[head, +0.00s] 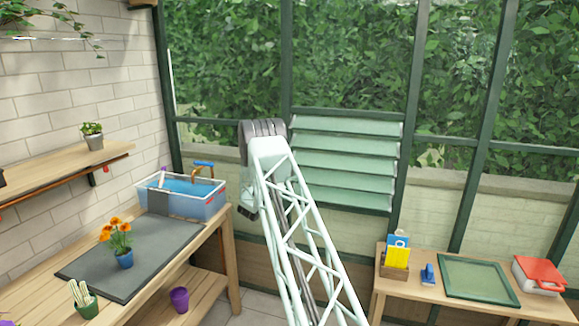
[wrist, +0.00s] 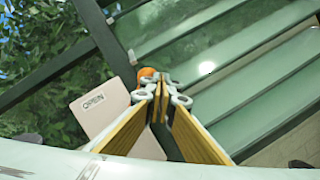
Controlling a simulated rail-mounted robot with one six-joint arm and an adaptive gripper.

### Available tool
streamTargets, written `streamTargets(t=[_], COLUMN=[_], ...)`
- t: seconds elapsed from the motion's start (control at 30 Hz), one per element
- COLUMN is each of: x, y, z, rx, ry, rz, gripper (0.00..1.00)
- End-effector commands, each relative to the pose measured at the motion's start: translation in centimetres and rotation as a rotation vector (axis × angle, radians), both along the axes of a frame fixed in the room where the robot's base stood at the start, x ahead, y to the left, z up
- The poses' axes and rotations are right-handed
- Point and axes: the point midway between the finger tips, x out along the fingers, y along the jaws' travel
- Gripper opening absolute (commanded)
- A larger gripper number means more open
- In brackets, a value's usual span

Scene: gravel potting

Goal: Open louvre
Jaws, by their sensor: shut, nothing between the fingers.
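The louvre (head: 345,162) is a stack of several pale green glass slats in a dark green frame at the middle of the head view. Its slats (wrist: 235,75) run diagonally across the right of the wrist view. A pale tag (wrist: 103,112) with lettering that seems to read OPEN is beside the louvre's frame. An orange knob-like part (wrist: 147,73) shows just behind my fingertips; I cannot tell whether they touch it. My gripper (wrist: 163,84) is shut and empty, its tips together at the louvre's left edge. In the head view my arm hides it.
A wooden bench on the left holds a dark mat (head: 165,268), orange flowers in a blue pot (head: 124,259) and a blue-filled tub (head: 208,205). A low table at right holds a green tray (head: 478,281) and a red-lidded box (head: 540,275). Window bars flank the louvre.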

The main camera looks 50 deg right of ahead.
Motion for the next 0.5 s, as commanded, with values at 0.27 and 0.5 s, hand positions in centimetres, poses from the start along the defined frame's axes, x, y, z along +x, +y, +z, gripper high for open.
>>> streamTargets(t=[0.27,0.5], x=[-0.1,-0.6], y=[0.2,0.6], z=[-0.6,-2.1], rx=[-0.001,0.001], ry=[0.0,0.002], rz=[0.001,0.002], gripper=[0.0,0.0])
